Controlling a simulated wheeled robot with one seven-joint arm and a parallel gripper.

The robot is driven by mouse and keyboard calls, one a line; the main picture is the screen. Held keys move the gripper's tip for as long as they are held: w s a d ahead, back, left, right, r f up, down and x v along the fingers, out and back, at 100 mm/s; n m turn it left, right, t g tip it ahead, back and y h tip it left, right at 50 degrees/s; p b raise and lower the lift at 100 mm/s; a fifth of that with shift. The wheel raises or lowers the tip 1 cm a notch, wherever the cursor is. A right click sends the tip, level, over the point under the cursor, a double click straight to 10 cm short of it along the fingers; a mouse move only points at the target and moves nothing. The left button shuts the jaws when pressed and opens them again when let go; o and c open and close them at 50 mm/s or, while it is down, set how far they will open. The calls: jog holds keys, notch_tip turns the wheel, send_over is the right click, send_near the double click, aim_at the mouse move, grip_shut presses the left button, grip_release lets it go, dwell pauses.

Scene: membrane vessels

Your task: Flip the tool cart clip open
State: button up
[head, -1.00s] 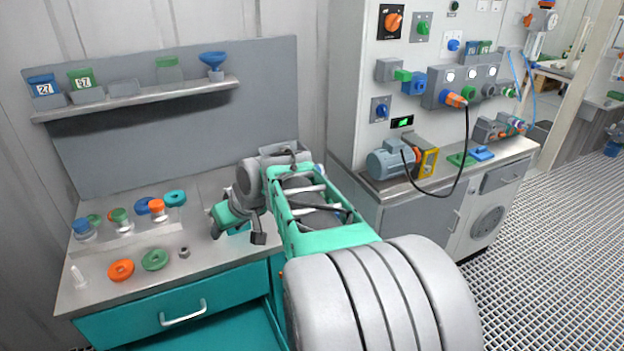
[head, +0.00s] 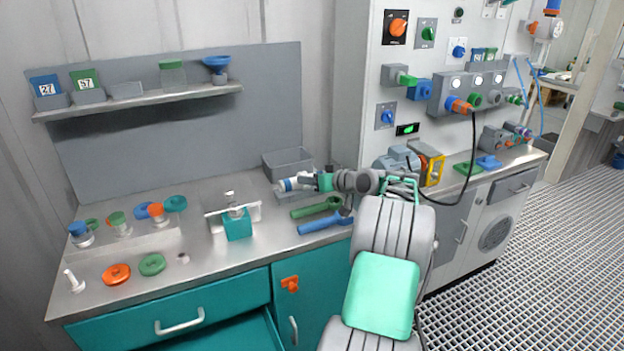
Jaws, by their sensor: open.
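An orange clip-like latch (head: 290,284) sits on the teal cupboard front of the cart (head: 258,290), just below the worktop edge. It is small, and I cannot tell its exact position; no other clip stands out. My gripper (head: 287,185) is at the end of my arm, which reaches left over the back of the worktop. It is above and apart from the orange latch, beside a grey bin. It is open, though its fingers are small and hard to make out.
A teal vise-like block (head: 238,226) stands mid-worktop. A green tool (head: 316,207) and a blue tool (head: 326,222) lie right of it. A grey bin (head: 288,162) stands behind. A teal drawer (head: 185,318) is pulled out below. Bare worktop (head: 215,262) shows at front.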

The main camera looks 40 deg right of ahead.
jog(key=shift+c, duration=0.5)
grip_shut()
jog(key=shift+a, duration=0.1)
dwell(0.8)
